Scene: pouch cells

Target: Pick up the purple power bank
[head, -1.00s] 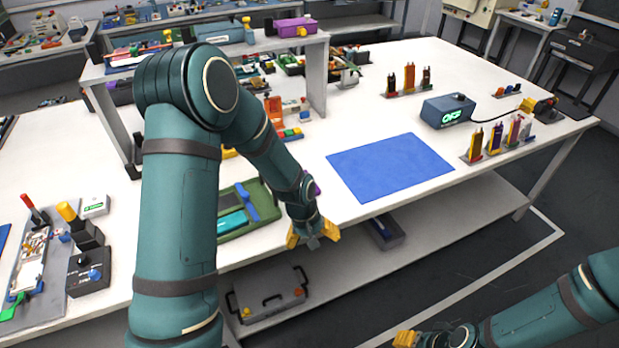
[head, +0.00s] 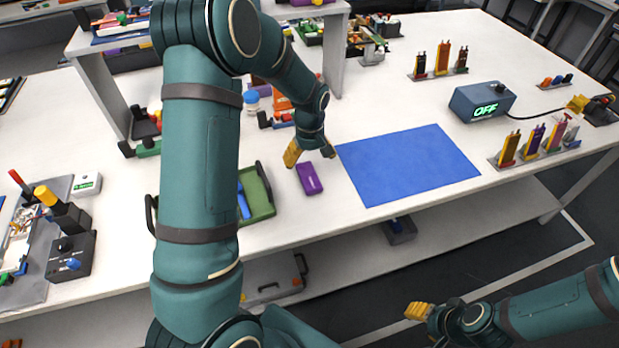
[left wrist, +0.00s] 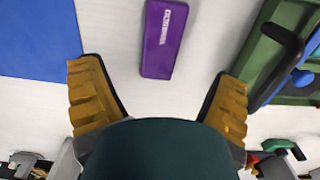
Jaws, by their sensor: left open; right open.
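The purple power bank (head: 309,178) lies flat on the white table, between the green tray and the blue mat. My left gripper (head: 309,156) is open and empty, just behind the power bank in the head view. In the left wrist view the power bank (left wrist: 164,38) lies ahead of and between the two open yellow fingers (left wrist: 160,95), apart from both. My right gripper (head: 420,312) is off the table's front edge at the lower right, empty, with its yellow fingers seen small.
The blue mat (head: 408,165) lies right of the power bank. The green tray (head: 259,193) with a blue tool stands left, partly behind my left arm. A box reading OFF (head: 482,101) and upright pouch cells in stands (head: 510,148) are farther right.

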